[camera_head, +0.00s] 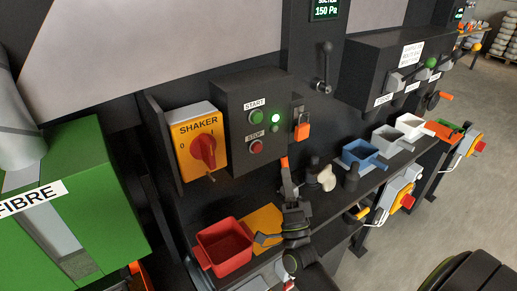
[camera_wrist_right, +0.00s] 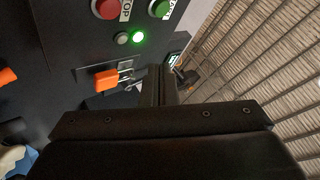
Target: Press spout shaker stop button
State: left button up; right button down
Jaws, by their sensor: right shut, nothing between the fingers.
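The control box (camera_head: 236,134) carries a red STOP button (camera_head: 256,146) below a green START button (camera_head: 255,117), with a lit green lamp (camera_head: 275,117) beside them. A yellow SHAKER panel with a red rotary switch (camera_head: 204,150) is to the left. My right gripper (camera_head: 286,172) is shut and empty, below and to the right of the STOP button in the head view. In the right wrist view, its closed fingers (camera_wrist_right: 161,82) are apart from the red button (camera_wrist_right: 105,8) at the top edge. The left gripper is out of view.
An orange padlock (camera_head: 302,131) hangs on the box's right side, near my fingers in the wrist view. A green FIBRE unit (camera_head: 75,190) stands at left.

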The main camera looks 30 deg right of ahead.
jog(key=b, duration=0.1)
send_near(260, 144)
notch_tip(260, 144, up, 4)
jog(key=w+d, duration=0.1)
jog(key=d, duration=0.1)
jog(key=shift+w+a+y, duration=0.15)
jog(key=shift+w+y, duration=0.15)
jog(key=shift+w, duration=0.6)
jog(key=shift+w+b, duration=0.1)
jog(key=shift+b, duration=0.2)
dwell(0.9)
jog(key=shift+w, duration=0.35)
jog(key=shift+w+r+b, duration=0.1)
jog(key=shift+w+b, duration=0.2)
jog(key=shift+w, duration=0.1)
dwell(0.6)
jog(key=shift+s, duration=0.9)
